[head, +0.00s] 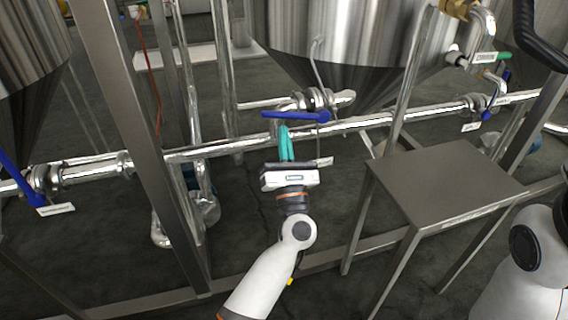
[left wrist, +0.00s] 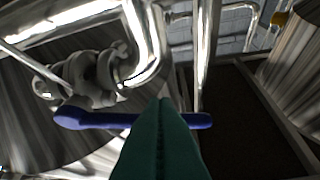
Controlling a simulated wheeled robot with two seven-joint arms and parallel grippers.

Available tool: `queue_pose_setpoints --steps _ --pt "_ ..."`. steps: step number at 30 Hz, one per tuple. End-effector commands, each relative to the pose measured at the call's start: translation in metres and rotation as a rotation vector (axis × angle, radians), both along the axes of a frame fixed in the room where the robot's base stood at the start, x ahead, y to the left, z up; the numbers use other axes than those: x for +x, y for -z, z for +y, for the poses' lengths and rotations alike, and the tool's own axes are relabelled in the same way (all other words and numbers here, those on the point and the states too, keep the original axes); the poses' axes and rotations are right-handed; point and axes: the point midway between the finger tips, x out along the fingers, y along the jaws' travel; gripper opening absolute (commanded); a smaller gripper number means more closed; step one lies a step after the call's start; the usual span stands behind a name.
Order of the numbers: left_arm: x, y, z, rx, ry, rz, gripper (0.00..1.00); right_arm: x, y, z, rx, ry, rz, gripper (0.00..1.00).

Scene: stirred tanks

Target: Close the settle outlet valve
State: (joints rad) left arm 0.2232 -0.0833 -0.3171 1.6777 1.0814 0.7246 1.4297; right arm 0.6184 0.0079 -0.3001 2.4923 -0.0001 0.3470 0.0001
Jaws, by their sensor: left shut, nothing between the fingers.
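A blue valve handle (head: 293,116) sits at the valve on the pipe below the middle steel tank; it lies about level, roughly along the horizontal pipe. It also shows in the left wrist view (left wrist: 88,120), crossing behind my fingers. My left gripper (head: 284,130) is shut and empty, its teal fingertips just below and in front of the handle in the head view. I cannot tell whether they touch it. A small white tag (head: 324,161) hangs near the gripper, its text too small to read. My right gripper is not in view.
Other blue-handled valves stand at the left (head: 20,180) and the right (head: 490,108). A steel table (head: 445,178) stands right of my left arm. A steel post (head: 135,130) rises at left. A long horizontal pipe (head: 360,122) runs across behind the gripper.

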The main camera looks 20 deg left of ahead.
Motion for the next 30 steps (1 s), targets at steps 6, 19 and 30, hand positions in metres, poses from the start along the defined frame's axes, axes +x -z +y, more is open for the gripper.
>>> queue_pose_setpoints --steps 6,19,30 --pt "0.003 -0.010 -0.001 0.000 0.001 -0.001 0.00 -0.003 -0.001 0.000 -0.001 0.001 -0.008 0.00" --pt "0.003 -0.013 -0.001 0.010 0.000 0.005 0.00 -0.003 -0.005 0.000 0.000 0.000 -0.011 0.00" --pt "0.002 -0.019 0.000 0.057 0.001 0.037 0.00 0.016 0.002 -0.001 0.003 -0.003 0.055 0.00"
